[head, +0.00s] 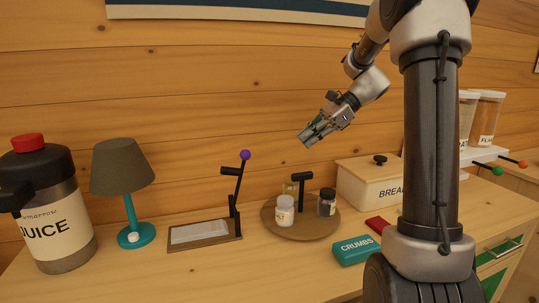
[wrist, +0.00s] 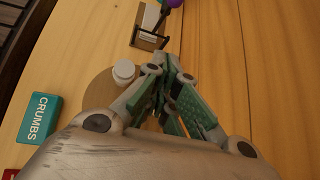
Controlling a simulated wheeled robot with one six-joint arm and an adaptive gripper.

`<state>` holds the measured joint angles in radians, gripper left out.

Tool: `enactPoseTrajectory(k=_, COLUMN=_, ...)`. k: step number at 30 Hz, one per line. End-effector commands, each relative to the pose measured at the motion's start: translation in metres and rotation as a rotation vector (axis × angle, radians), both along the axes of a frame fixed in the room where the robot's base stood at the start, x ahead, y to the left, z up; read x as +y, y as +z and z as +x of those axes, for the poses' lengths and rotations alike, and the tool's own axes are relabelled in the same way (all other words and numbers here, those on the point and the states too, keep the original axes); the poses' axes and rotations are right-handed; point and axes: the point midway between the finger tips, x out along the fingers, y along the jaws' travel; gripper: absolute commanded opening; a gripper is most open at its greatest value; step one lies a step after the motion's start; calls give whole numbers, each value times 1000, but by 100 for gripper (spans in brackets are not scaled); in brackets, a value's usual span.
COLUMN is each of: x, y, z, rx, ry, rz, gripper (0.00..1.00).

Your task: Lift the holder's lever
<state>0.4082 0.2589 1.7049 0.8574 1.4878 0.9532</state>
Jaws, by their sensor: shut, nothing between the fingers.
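The holder (head: 190,245) is a brown board with white paper on it, standing on the counter left of centre in the head view. Its black lever (head: 236,190) stands up at the board's right side, leaning slightly, with a purple knob (head: 245,155) on top. In the wrist view the holder (wrist: 152,40) is at the top, and the purple knob (wrist: 174,3) is cut by the top edge. My gripper (head: 304,141) is shut and empty. It is in the air to the right of the knob and above the round tray, apart from the lever.
A round wooden tray (head: 318,231) with a white-lidded jar (head: 285,211) and a dark jar (head: 326,202) is right of the holder. A teal lamp (head: 130,205) and a juice jug (head: 52,215) stand left. A bread box (head: 365,185) and crumbs box (head: 356,250) are right.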

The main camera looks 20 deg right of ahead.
Motion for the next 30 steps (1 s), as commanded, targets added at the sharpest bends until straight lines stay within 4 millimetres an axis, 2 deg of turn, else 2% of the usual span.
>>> enactPoseTrajectory(k=4, x=11, y=10, z=-4, rx=117, ry=-67, rz=74, gripper=0)
enactPoseTrajectory(k=11, x=24, y=0, z=-4, rx=156, ry=-89, rz=79, gripper=0)
enactPoseTrajectory(k=24, x=96, y=-52, z=6, rx=154, ry=-85, rz=76, gripper=0)
enactPoseTrajectory(k=30, x=121, y=-45, z=11, rx=151, ry=-88, rz=76, gripper=0)
